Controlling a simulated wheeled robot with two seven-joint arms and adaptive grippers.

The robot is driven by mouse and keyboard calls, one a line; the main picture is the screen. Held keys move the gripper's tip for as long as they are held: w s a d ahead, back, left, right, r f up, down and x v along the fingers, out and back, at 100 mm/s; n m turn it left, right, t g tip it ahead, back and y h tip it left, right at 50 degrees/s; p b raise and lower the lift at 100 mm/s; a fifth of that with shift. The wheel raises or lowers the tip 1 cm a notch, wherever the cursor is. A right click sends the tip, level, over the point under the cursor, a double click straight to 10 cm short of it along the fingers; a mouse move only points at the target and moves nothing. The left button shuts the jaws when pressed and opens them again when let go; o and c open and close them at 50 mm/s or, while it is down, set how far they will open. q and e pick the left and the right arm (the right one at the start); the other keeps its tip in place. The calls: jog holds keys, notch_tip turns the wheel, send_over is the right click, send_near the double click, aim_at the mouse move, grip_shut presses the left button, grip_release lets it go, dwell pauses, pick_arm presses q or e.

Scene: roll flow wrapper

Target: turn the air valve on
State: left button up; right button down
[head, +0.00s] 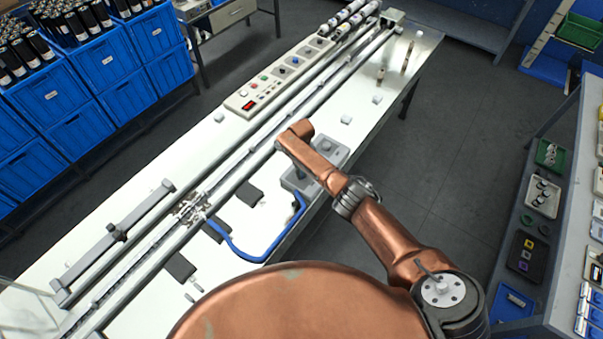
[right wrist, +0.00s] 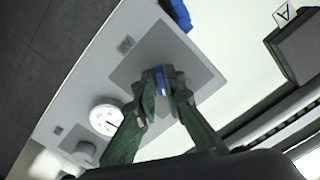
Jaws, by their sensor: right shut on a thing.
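In the right wrist view my right gripper (right wrist: 161,80) is shut on a small blue valve handle (right wrist: 160,74), with one green finger on each side. The handle stands over a grey square plate (right wrist: 190,66) on a light panel, and the fingers hide most of it. A round white gauge (right wrist: 106,119) is beside the left finger. In the head view the light grey air panel (head: 329,147) sits at the table's right edge, partly covered by my right arm. The gripper's fingertips and the handle are hidden there. My left gripper is not in view.
A blue hose (head: 238,251) curves from the panel to the rail mechanism (head: 190,209). A beige control box (head: 278,78) stands behind the long rails. Small white blocks (head: 346,119) lie on the white table. Blue crates (head: 108,60) stand at left, a shelf with trays at right.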

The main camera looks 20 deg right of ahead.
jog(key=c, duration=2)
grip_release()
jog(key=shift+r, duration=0.1)
notch_tip(320, 180, up, 12)
jog(key=shift+f, duration=0.1)
